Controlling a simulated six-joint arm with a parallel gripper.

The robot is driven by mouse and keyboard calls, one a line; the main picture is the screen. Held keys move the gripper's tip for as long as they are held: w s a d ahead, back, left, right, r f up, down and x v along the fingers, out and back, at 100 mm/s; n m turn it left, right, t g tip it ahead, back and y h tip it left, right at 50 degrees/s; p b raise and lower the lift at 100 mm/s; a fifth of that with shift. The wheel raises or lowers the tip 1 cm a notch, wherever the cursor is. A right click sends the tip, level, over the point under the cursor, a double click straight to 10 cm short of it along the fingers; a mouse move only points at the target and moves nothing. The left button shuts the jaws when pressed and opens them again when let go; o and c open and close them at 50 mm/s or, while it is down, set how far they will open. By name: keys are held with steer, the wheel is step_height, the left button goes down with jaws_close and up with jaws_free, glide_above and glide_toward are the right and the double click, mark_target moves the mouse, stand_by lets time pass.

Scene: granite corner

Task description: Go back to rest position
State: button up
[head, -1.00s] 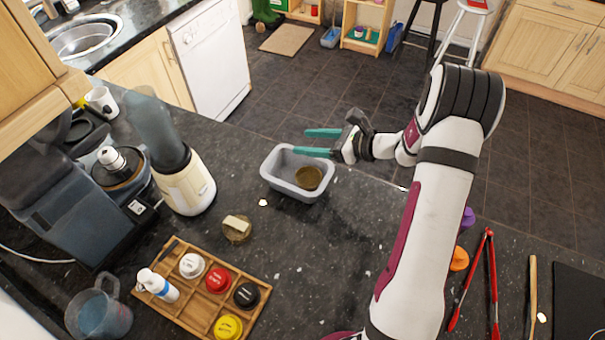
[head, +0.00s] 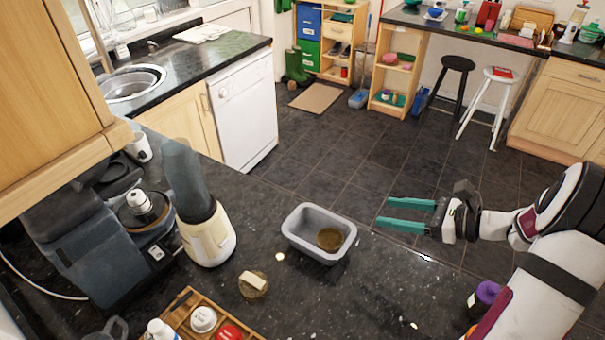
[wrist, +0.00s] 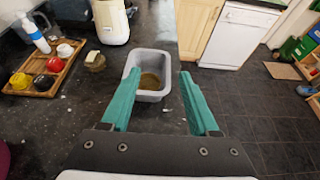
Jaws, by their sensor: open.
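My gripper (head: 405,214) has two teal fingers, spread apart with nothing between them. In the head view it hangs in the air to the right of the grey tub, apart from it. In the wrist view the open fingers (wrist: 160,92) point toward the grey tub (wrist: 153,62), which shows between and beyond them. The grey tub (head: 305,247) sits on the dark counter, and a round brown item (head: 329,239) lies inside it.
A blender (head: 205,230) and coffee machine (head: 85,240) stand at the left. A wooden tray (head: 182,313) with several lidded pots is at the front. A brown disc (head: 253,288) with a pale block lies near the tub. A purple-topped jar (head: 487,293) stands beside my arm.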

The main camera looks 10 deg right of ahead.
steer(key=s+a+r+n+g, duration=0.2)
steer(key=s+a+n+g, duration=0.15)
steer(key=a, duration=0.35)
steer(key=s+a+r+n+g+h, duration=0.1)
steer(key=s+a+r+n+g, duration=0.2)
steer(key=a, duration=0.4)
steer(key=s+a+r+n+g, duration=0.1)
steer(key=s+a+n+g, duration=0.1)
steer(key=s+a+n, duration=0.3)
steer(key=s+a+f+n+g+h, duration=0.1)
steer(key=s+a+f+n+h, duration=0.1)
steer(key=s+n+h, duration=0.4)
steer(key=s+a+n, duration=0.1)
steer(key=s+n, duration=0.3)
steer(key=s, duration=0.2)
steer(key=shift+a+h, duration=0.2)
steer(key=shift+h, duration=0.1)
